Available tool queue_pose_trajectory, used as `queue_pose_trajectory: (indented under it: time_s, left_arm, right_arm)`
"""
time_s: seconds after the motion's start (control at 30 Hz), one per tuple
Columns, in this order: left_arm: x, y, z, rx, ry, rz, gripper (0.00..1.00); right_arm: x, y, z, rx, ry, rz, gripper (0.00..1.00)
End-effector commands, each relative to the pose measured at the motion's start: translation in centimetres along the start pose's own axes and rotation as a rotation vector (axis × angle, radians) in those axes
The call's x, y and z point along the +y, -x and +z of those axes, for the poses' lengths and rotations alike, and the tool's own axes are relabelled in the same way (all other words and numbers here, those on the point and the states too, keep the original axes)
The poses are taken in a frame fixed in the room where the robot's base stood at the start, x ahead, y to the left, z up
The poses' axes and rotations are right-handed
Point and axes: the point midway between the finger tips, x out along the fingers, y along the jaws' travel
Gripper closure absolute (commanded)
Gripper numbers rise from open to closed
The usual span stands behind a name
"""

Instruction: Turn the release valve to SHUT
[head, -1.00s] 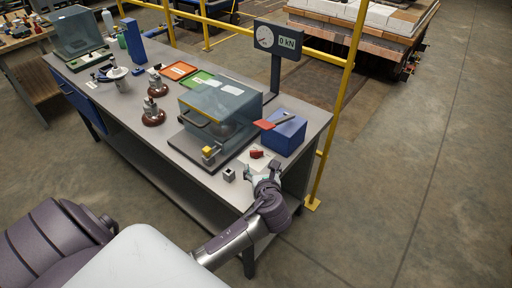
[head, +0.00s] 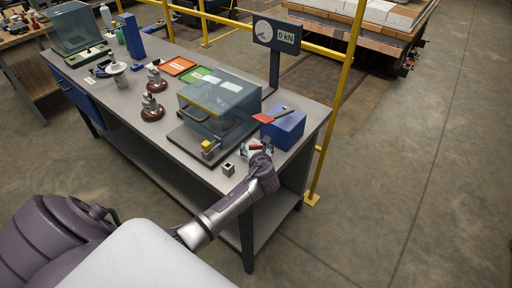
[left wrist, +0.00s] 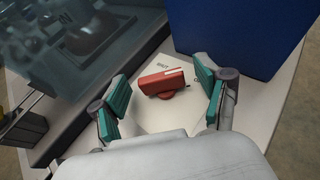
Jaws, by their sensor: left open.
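The release valve shows in the left wrist view as a red bar handle (left wrist: 160,82) on a round red hub, on a white plate (left wrist: 150,118). The plate reads SHUT above the handle; another label at right is partly hidden by a finger. The handle lies roughly crosswise, its white-marked end at right, pointing off the SHUT label. My left gripper (left wrist: 162,82) is open, its teal-padded fingers either side of the handle with gaps showing. In the head view my left gripper (head: 257,149) is over the valve at the bench's near right corner, largely hiding it. My right gripper is not in view.
A clear-covered test rig (head: 218,105) is to the left. A small grey block (head: 228,169) sits near the front edge. A gauge display (head: 277,36) reads 0 kN.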

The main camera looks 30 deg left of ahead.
Motion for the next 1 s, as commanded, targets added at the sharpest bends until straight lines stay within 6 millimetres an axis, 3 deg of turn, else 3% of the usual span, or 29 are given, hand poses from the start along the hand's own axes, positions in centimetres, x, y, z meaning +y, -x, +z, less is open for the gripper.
queue_pose_trajectory:
  time_s: [0.07, 0.4, 0.73, 1.0]
  left_arm:
    - [0.01, 0.02, -0.01, 0.000, 0.000, 0.000, 0.28]
    - [0.02, 0.04, -0.03, 0.000, 0.000, 0.000, 0.85]
    - [-0.09, 0.04, -0.07, 0.002, 0.018, 0.044, 0.85]
    - [-0.43, -0.02, 0.03, 0.001, 0.086, 0.203, 0.85]
  right_arm:
    - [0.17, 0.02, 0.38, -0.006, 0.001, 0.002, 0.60]
    - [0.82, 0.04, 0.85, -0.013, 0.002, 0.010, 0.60]
    - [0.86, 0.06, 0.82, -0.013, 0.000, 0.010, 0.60]
    - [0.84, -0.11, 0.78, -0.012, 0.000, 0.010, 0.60]
